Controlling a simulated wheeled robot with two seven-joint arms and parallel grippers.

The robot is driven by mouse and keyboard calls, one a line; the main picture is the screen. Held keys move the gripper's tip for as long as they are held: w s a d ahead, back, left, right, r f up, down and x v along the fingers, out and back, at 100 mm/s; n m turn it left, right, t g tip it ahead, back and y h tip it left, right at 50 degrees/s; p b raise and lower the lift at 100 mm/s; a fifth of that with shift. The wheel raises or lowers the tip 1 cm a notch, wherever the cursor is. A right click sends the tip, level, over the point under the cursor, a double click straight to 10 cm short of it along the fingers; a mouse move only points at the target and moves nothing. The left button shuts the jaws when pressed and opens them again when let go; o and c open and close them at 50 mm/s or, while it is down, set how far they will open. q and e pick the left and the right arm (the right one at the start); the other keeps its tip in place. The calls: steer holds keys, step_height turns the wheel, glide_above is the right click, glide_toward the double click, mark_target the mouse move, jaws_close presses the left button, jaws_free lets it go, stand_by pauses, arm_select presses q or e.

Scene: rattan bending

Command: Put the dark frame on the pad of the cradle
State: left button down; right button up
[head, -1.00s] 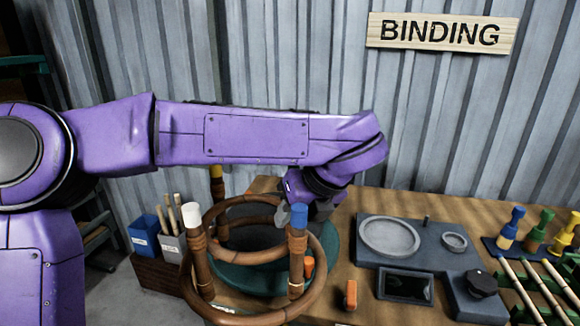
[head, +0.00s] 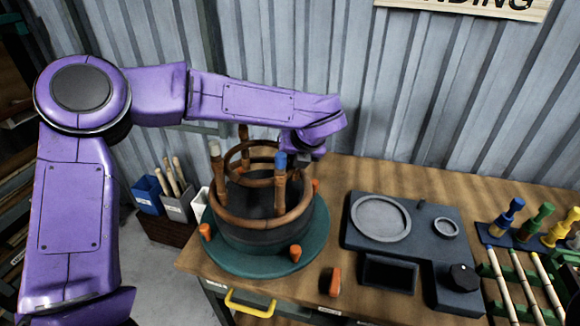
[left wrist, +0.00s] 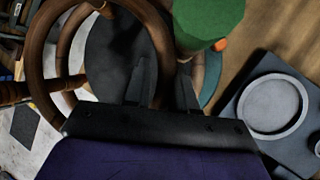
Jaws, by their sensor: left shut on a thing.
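The dark frame (head: 237,226) is brown rattan with a large lower ring, a smaller upper ring and upright posts with white, yellow and blue caps. The left wrist view shows its rings (left wrist: 36,62) and a green-capped post (left wrist: 208,22). The cradle is a teal round base (head: 222,262) with orange stops and a dark round pad (head: 262,240). The frame is upright over the pad; I cannot tell whether its lower ring touches. My left gripper (head: 303,153) is shut on the frame at its far right side, the grip partly hidden. My right gripper is out of view.
Right of the cradle stands a dark station with a round tray (head: 380,218) and a black knob (head: 464,276). An orange piece (head: 335,282) lies near the table's front. Coloured pegs (head: 507,217) and rods stand further right. A box of sticks (head: 178,203) is left.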

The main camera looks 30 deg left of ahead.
arm_select(q)
steer(key=shift+w+a+f, duration=0.4)
steer(key=shift+w+f, duration=0.05)
steer(key=shift+f, duration=0.25)
steer(key=f, duration=0.2)
steer(key=f+p, duration=0.1)
steer(key=shift+w+f, duration=0.25)
steer(key=c, duration=0.9)
jaws_free()
steer(key=shift+s, duration=0.2)
steer(key=b+v, duration=0.2)
steer(key=v, duration=1)
